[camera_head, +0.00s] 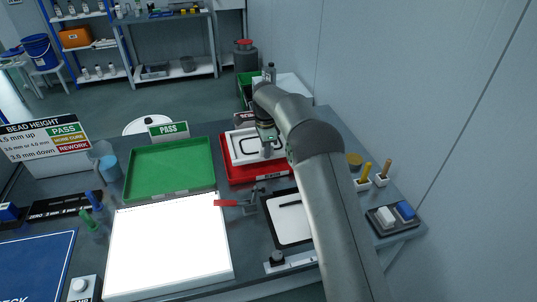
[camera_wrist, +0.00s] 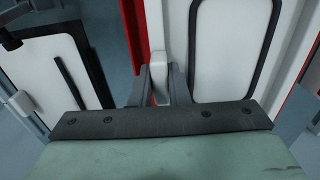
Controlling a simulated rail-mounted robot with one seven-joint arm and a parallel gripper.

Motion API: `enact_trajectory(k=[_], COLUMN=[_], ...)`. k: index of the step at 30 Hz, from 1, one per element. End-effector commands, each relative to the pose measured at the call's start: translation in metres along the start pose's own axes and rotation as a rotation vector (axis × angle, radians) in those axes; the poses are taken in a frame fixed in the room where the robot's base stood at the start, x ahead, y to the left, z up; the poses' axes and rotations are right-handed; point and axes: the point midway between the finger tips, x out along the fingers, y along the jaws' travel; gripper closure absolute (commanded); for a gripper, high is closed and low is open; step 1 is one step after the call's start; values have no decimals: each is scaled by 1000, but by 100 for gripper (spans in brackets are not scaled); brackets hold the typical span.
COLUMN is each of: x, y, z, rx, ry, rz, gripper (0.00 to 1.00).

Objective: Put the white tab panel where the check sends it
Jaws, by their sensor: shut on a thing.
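The white tab panel (camera_head: 241,150) carries a black bead outline and lies over the red tray (camera_head: 238,176), within its rim as far as I can see. My gripper (camera_head: 268,153) is above the panel's right part. In the wrist view my gripper (camera_wrist: 160,88) is shut on the panel's white tab (camera_wrist: 160,70), and the panel (camera_wrist: 222,50) extends to the right with red tray edges on both sides. I cannot tell whether the panel rests on the tray floor. The green tray (camera_head: 170,168) with a PASS sign (camera_head: 168,131) is empty.
A bead height chart (camera_head: 45,138) stands at left. A bright white light panel (camera_head: 168,245) lies in front of the green tray. A black-framed fixture (camera_head: 289,222) with a red-handled clamp (camera_head: 228,203) is nearer me. Brushes (camera_head: 365,175) stand at right.

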Motion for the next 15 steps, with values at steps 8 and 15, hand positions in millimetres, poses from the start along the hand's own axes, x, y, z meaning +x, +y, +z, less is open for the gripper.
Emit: enact_trajectory(k=[8, 15], x=[17, 48], y=[-11, -12], z=[-12, -12], rx=[1, 0], ry=[0, -1], rz=[-3, -1], gripper=[100, 100])
